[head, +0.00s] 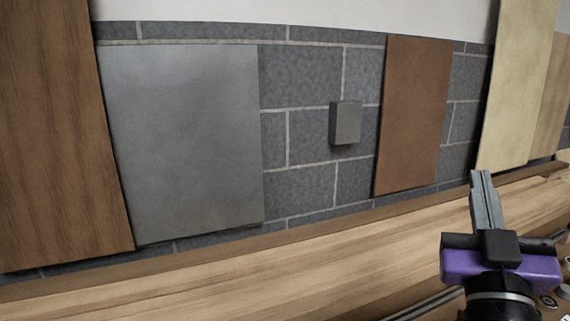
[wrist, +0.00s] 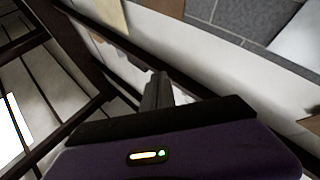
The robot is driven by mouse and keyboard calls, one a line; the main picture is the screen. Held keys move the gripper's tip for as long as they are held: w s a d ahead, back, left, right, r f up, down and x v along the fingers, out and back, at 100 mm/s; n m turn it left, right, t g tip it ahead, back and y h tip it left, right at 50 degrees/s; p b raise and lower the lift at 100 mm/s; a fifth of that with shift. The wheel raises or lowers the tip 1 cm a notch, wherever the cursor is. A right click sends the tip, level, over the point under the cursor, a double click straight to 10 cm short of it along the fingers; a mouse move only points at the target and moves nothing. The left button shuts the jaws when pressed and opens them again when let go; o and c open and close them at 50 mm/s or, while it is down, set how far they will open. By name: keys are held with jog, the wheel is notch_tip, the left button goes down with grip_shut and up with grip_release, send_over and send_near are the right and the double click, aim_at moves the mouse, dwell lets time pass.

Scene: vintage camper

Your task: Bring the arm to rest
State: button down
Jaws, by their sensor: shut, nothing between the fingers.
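My gripper (head: 481,175) is at the right of the head view, with a purple body and grey fingers pointing up. The fingers are together, with nothing between them. They stand in front of the wooden counter, near the foot of the pale panel. In the wrist view my gripper (wrist: 157,78) also shows its fingers closed and empty, above the dark and purple body. Most of my arm below the gripper is out of view.
A wooden counter (head: 230,280) runs along a grey tiled wall (head: 300,80). A grey panel (head: 185,140), a brown panel (head: 412,115) and a pale panel (head: 515,80) stand against the wall. A small grey box (head: 346,122) is on the tiles. The visible counter is mostly clear.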

jog(key=s+a+f+n+y, duration=0.5)
jog(key=f+y, duration=0.2)
jog(key=f, duration=0.1)
jog(key=s+a+f+n+y, duration=0.4)
jog(key=f+y, duration=0.3)
jog(key=f, duration=0.1)
jog(key=s+f+m+g+h, duration=0.2)
jog(key=s+f+m+g, duration=0.1)
jog(key=s+f, duration=0.7)
jog(key=s+f+m+g+h+b, duration=0.1)
jog(key=s+f+m+g, duration=0.3)
jog(key=s+f, duration=0.6)
jog(key=s+h, duration=0.1)
jog(key=s, duration=0.3)
jog(key=shift+s+d+f+h, duration=0.15)
jog(key=shift+s+d+h, duration=0.05)
jog(key=shift+s+h, duration=0.15)
